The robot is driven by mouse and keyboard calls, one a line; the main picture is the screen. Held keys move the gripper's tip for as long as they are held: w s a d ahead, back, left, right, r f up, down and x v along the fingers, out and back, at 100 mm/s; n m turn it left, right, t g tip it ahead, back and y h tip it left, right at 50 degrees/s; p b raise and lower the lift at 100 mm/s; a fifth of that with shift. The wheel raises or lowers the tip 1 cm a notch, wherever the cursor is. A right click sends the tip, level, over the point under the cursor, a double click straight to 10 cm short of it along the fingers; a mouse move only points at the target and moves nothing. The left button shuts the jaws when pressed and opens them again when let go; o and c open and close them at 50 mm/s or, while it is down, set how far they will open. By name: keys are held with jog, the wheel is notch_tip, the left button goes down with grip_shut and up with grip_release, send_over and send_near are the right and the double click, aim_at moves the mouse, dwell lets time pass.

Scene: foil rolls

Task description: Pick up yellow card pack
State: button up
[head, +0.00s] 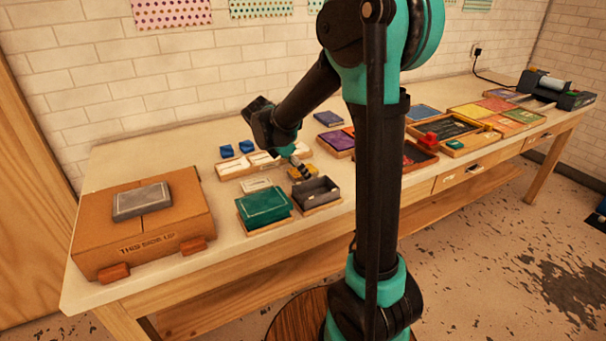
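A small yellow pack (296,174), likely the yellow card pack, lies on the table just behind the dark grey open box. My gripper (307,172) points down at it from above, with its dark fingers over or against the pack and hiding part of it. At this size I cannot tell whether the fingers are around the pack, touching it or apart from it, nor whether they are open or shut.
A dark grey open box (317,193) and green packs (264,206) stand in front of my gripper. A tray with white packs (263,166) and blue pieces (236,149) lies behind. A cardboard box (143,224) fills the left end. Coloured stacks (483,112) lie right.

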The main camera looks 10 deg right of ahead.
jog(key=shift+c, duration=0.6)
jog(key=c, duration=1.3)
jog(key=shift+r, duration=0.15)
notch_tip(320, 180, up, 20)
